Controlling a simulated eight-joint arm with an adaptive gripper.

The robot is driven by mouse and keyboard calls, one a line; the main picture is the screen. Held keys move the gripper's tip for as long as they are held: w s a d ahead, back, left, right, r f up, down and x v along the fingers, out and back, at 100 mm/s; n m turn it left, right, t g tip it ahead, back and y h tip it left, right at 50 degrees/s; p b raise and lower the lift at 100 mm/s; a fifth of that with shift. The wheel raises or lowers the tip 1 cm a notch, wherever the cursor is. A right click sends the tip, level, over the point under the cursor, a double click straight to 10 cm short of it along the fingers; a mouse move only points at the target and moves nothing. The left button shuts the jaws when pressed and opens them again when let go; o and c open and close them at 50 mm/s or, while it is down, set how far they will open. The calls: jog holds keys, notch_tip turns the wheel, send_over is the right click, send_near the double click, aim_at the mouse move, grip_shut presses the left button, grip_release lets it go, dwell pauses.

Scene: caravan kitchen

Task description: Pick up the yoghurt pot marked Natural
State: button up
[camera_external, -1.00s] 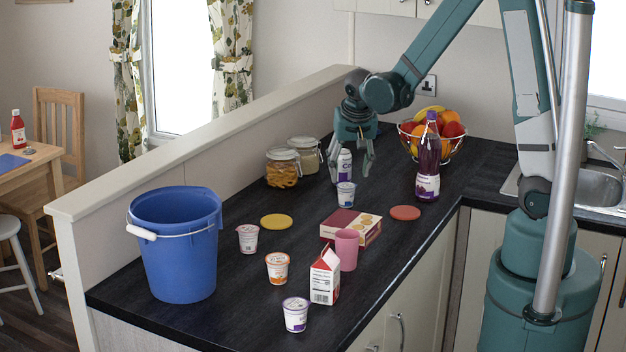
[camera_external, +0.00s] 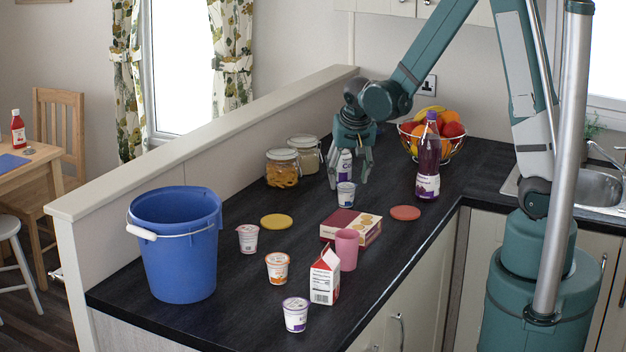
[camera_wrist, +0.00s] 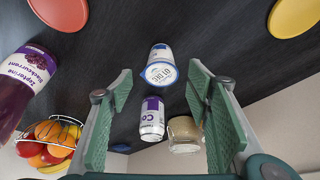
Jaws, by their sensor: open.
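A white yoghurt pot with a blue band (camera_external: 346,196) stands upright on the dark worktop below my gripper (camera_external: 349,181). It also shows in the wrist view (camera_wrist: 161,60), between and beyond the fingertips, with its lid facing me. The lid lettering is too small to read surely. My gripper is open and empty, its fingers pointing down, just above and behind the pot. Other pots stand nearer the front: a pink-red one (camera_external: 248,239), an orange one (camera_external: 278,268) and a purple one (camera_external: 296,315). I cannot read their labels.
A purple-labelled can (camera_wrist: 152,120) and glass jars (camera_external: 282,168) stand behind the pot. A blackcurrant bottle (camera_external: 428,160) and fruit basket (camera_external: 458,148) are to the right. A biscuit box (camera_external: 345,224), pink cup (camera_external: 347,250), carton (camera_external: 325,277) and blue bucket (camera_external: 178,250) are nearer the front.

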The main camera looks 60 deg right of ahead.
aim_at(346, 186)
jog(key=shift+x, duration=2.6)
jog(key=shift+w, duration=0.15)
jog(key=shift+r, duration=0.1)
jog(key=c, duration=1)
